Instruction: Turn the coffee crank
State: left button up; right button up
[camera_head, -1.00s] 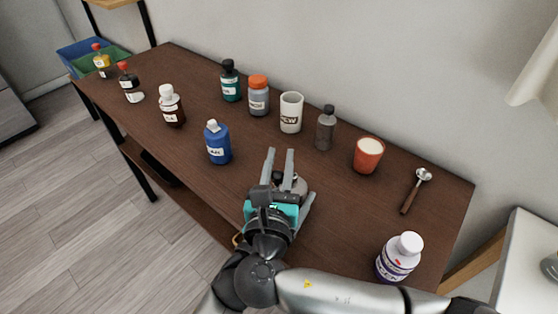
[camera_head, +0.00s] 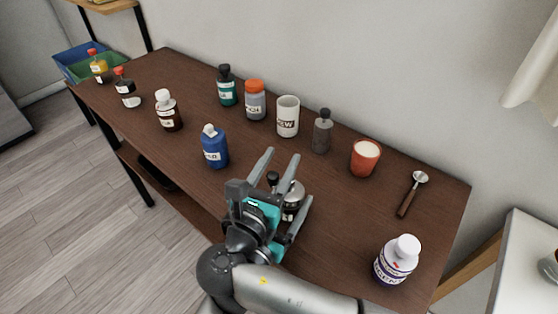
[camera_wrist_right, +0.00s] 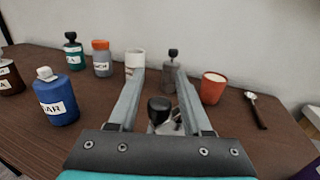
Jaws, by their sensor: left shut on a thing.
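The coffee grinder (camera_head: 293,191) is a small silver body with a black crank knob (camera_head: 272,177) at its upper left, near the table's front edge. My left gripper (camera_head: 297,212) is low at the grinder's body and shut on it; it is partly hidden behind my right gripper. My right gripper (camera_head: 280,156) is above, with its two long fingers apart around the knob. In the right wrist view the knob (camera_wrist_right: 160,104) shows between the open fingers, with a gap on both sides. The silver crank and body are mostly hidden there.
A blue bottle (camera_head: 214,147) stands left of the grinder. Behind are a white mug (camera_head: 288,116), a grey bottle (camera_head: 322,131) and a red cup (camera_head: 365,157). A spoon (camera_head: 410,196) and a white-capped bottle (camera_head: 397,260) are to the right. Dark table lies bare between them.

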aim_at(270, 180)
jog(key=shift+o, duration=0.5)
jog(key=shift+s, duration=0.1)
jog(key=v, duration=0.7)
jog(key=shift+s+a, duration=0.1)
jog(key=shift+s, duration=0.05)
pick_arm(q)
jog(key=o, duration=1.5)
jog(key=shift+c, duration=0.2)
